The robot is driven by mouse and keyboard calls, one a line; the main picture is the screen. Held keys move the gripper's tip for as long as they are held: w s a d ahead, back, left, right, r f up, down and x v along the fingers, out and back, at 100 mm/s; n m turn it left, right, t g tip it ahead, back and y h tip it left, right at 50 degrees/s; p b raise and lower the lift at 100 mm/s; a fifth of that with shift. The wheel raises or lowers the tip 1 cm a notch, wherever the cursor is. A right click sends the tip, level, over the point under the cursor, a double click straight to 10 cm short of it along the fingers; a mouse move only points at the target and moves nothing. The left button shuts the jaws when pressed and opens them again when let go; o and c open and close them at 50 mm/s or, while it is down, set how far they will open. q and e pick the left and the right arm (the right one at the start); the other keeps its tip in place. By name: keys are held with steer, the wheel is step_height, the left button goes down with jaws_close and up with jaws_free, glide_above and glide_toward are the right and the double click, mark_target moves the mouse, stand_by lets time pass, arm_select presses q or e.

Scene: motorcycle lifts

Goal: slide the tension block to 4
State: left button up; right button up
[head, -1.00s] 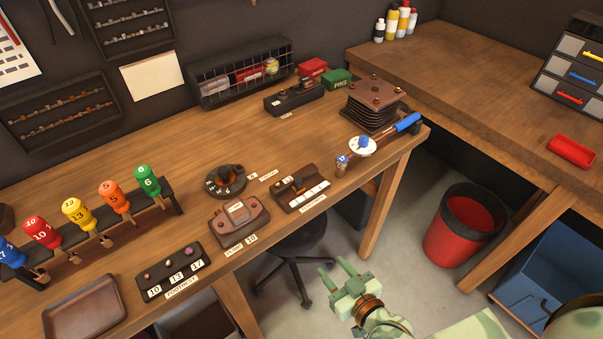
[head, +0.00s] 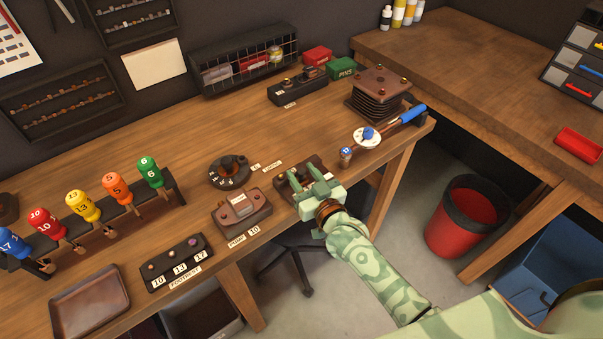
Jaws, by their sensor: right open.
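The slider unit (head: 284,188), a dark brown block with a white numbered strip, stands near the bench's front edge in the head view. I take it to hold the tension block; its label is not readable now. My right gripper (head: 301,172) is open over this unit, its two pale green fingers reaching across it toward the back. The fingers hide most of the slider and its numbers, so I cannot tell where the block sits or whether a finger touches it. My left gripper is not in view.
A round dial (head: 229,171) and a brown pump unit (head: 241,213) stand left of the slider unit. A dark plate stack (head: 378,95) and a blue-handled tool (head: 407,115) lie to the right. A red bin (head: 467,217) stands on the floor.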

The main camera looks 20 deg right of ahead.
mark_target(317, 164)
steer(key=shift+w+a, duration=0.1)
steer(key=shift+w, duration=0.45)
steer(key=shift+c, duration=0.3)
jaws_close()
steer(key=d, duration=0.1)
steer(key=w+d, duration=0.1)
steer(key=d, duration=0.2)
steer(key=shift+w+d, duration=0.3)
steer(key=shift+d, duration=0.05)
steer(key=shift+o, duration=0.3)
jaws_free()
steer(key=shift+a, duration=0.1)
